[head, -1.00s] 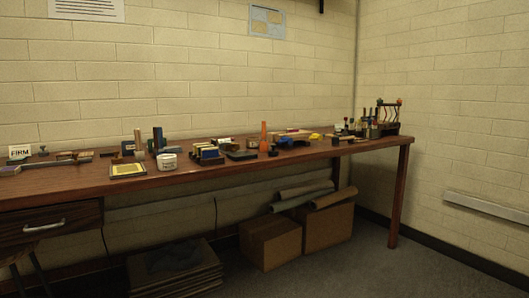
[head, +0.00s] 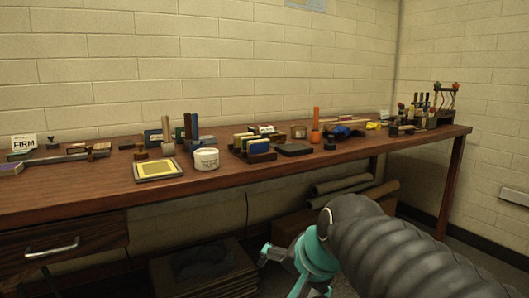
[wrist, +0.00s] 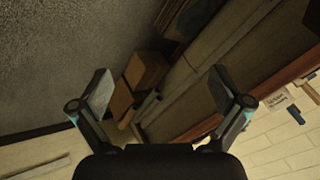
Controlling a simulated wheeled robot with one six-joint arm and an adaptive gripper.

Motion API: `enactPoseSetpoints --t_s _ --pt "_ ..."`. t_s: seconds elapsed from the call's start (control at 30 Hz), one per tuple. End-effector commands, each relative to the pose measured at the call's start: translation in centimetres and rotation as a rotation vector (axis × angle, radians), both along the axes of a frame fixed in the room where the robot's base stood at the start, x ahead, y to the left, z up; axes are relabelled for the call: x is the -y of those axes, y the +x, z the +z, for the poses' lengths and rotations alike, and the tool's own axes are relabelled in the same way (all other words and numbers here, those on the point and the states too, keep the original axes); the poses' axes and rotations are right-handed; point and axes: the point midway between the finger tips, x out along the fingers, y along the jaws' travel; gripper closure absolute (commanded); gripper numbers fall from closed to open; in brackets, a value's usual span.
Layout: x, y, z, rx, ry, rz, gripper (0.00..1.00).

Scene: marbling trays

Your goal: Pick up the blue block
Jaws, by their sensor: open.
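Several blue pieces lie on the wooden workbench (head: 90,187), and I cannot tell surely which is the blue block. A blue-faced block (head: 262,146) sits at the right end of a row of blocks in a dark holder (head: 238,153). A tall dark blue-grey block (head: 191,130) stands behind the white tub. A dark blue bunched item (head: 346,131) lies farther right. My gripper (wrist: 160,82) is open and empty in the wrist view, its two fingers wide apart. In the head view, its teal parts show in front of the bench, below the top's front edge, apart from all these pieces.
A white tub (head: 206,159), a yellow framed panel (head: 158,169) and an orange bottle (head: 315,126) stand on the bench. A tool rack (head: 440,105) is at the right end. Cardboard boxes (wrist: 146,70) and rolls (head: 340,184) are under the bench. The bench's front strip is mostly clear.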

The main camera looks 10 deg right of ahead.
Motion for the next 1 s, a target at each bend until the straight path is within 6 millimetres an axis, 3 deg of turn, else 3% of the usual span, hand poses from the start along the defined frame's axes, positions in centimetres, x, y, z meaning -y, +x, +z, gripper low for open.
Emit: enactPoseSetpoints --t_s 0.1,0.27,0.5,0.7,1.0 --pt "0.2 5.8 3.4 0.022 0.277 -0.265 0.0" --pt "0.9 13.3 8.0 0.029 0.685 -0.593 0.0" --pt "3.3 23.6 13.8 -0.035 1.313 -0.994 0.0" --pt "5.4 29.0 16.8 -0.125 1.695 -1.178 0.0" --pt "5.8 32.4 17.5 -0.182 1.856 -1.244 0.0"
